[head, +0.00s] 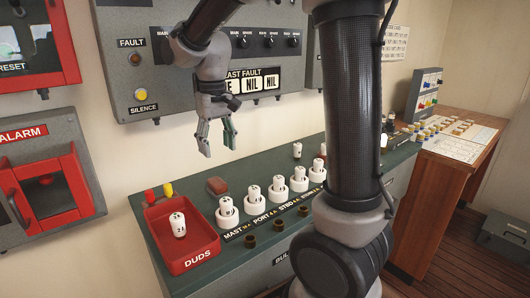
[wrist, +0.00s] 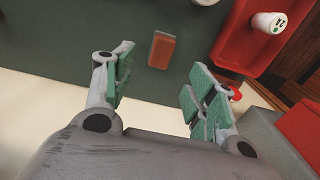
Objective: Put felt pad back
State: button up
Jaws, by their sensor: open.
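A small reddish-brown block, which looks like the felt pad (head: 217,186), lies on the green bench top (head: 160,262) behind the row of white sockets, right of the red tray.
A red DUDS tray (head: 203,257) holds one white cylinder (head: 178,226). A red and a yellow piece (head: 167,188) stand behind it. White cylinders stand in a row of sockets (head: 252,202) at the front. A grey wall panel (head: 180,75) is behind my gripper. My arm hides part of the bench.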

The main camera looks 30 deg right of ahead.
jog(key=s+d+r+t, duration=0.1)
jog(key=s+d, duration=0.2)
jog(key=s, duration=0.4)
jog(key=s+d+r+t, duration=0.1)
jog(key=s+d, duration=0.2)
jog(key=s, duration=0.4)
jog(key=s+d+r+m+t, duration=0.1)
jog(key=s+d+t, duration=0.1)
jog(key=s+d, duration=0.2)
jog(key=shift+s+r, duration=0.15)
jog(key=shift+s, duration=1.5)
jog(key=shift+d, duration=0.1)
